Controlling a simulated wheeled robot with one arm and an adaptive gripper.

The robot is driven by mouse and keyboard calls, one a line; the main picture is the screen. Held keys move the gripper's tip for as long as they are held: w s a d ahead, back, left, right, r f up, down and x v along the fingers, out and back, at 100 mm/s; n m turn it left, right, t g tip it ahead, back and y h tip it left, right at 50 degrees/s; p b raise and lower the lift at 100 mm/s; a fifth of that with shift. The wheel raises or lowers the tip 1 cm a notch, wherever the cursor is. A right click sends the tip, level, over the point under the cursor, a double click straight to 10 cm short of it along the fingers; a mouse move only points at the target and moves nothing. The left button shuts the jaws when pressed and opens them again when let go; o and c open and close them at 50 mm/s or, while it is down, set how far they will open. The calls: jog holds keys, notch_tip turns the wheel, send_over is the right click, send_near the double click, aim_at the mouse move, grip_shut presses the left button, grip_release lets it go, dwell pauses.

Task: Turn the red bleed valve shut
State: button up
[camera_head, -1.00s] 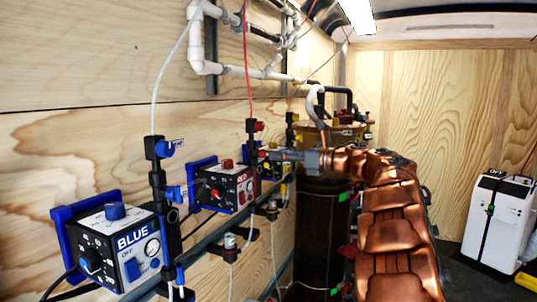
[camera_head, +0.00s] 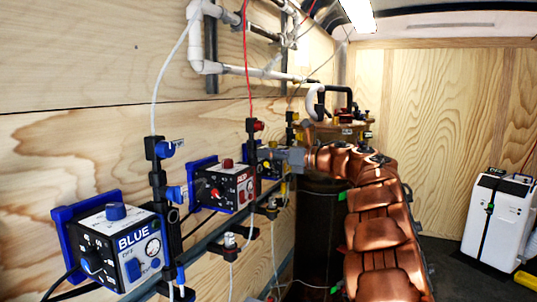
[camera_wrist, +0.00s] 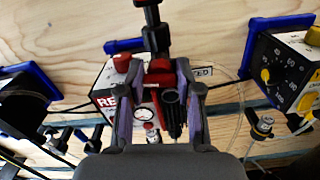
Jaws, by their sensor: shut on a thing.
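The red bleed valve (camera_wrist: 160,68) is on a black vertical fitting in front of the red control box. In the wrist view it sits between my fingertips, with a red part also showing lower between the fingers. My gripper (camera_wrist: 158,72) is shut on it, one finger on each side. In the head view my gripper (camera_head: 272,154) reaches from the right to the red line's fitting, and it hides most of the valve. The exact angle of the valve handle is hard to tell. The red control box (camera_head: 232,188) stands just to the left.
The blue control box (camera_head: 118,245) and its blue valves (camera_head: 166,148) are nearer on the left wall. A yellow-knobbed box (camera_wrist: 286,72) is right in the wrist view. White pipes (camera_head: 205,68) run above. A white machine (camera_head: 497,218) stands on the right floor.

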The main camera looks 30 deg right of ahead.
grip_shut()
jog(key=shift+m, duration=0.7)
jog(key=o, duration=0.9)
grip_release()
jog(key=shift+c, duration=0.2)
jog(key=shift+s+d, duration=0.1)
jog(key=v, duration=1.1)
jog(key=shift+s+d, duration=0.25)
jog(key=shift+s, duration=0.1)
jog(key=shift+c, duration=0.2)
